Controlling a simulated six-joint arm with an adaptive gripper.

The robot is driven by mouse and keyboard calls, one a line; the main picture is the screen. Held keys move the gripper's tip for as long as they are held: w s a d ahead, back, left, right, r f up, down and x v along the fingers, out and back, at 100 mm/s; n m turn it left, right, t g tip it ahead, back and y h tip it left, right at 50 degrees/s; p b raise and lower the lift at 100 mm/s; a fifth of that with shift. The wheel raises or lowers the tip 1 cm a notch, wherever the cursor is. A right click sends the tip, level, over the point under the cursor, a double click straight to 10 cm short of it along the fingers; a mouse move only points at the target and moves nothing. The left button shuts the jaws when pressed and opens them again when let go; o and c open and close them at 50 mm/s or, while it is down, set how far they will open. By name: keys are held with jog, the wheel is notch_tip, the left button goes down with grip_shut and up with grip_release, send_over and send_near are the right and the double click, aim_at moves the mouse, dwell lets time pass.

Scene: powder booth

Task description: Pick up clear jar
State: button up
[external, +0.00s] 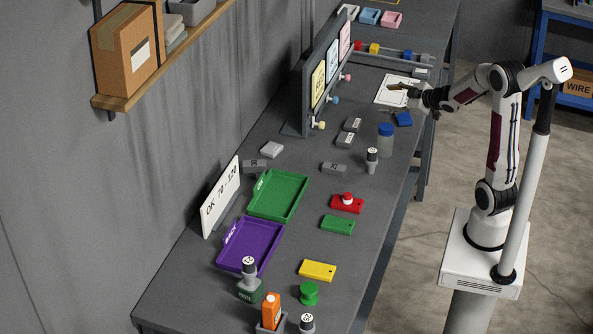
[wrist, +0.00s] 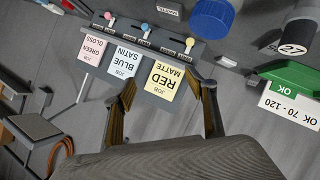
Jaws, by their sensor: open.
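The clear jar (external: 385,143) stands upright on the grey bench, right of the grey blocks, with a blue lid on it. In the wrist view its blue lid (wrist: 212,18) shows at the top edge, and most of the body is cut off. My gripper (external: 398,89) is above the far part of the bench, beyond the jar and apart from it. In the wrist view my gripper (wrist: 163,88) has its two fingers spread wide with nothing between them.
The panel with job cards (external: 325,75) rises to the left. Green (external: 278,195) and purple (external: 250,244) trays lie nearer.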

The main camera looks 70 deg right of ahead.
jog(key=s+d+f+n+t+y, duration=0.1)
jog(key=d+f+t, duration=0.1)
jog(key=d+f, duration=0.15)
jog(key=m+t+y, duration=0.2)
jog(key=t+y, duration=0.2)
jog(key=y, duration=0.3)
send_near(387, 126)
jog(key=shift+w+a+f, duration=0.25)
jog(key=shift+w+f, duration=0.15)
jog(key=shift+w, duration=0.1)
jog(key=shift+w+a+f, duration=0.3)
jog(key=shift+w+f, duration=0.1)
jog(key=shift+w, duration=0.15)
jog(key=shift+w+a, duration=0.2)
jog(key=shift+w, duration=1.1)
jog(key=shift+w+r, duration=0.2)
jog(key=shift+w, duration=0.6)
jog(key=shift+w+r, duration=0.15)
jog(key=shift+w, duration=0.7)
jog(key=shift+w+a, duration=0.15)
jog(key=shift+w, duration=0.85)
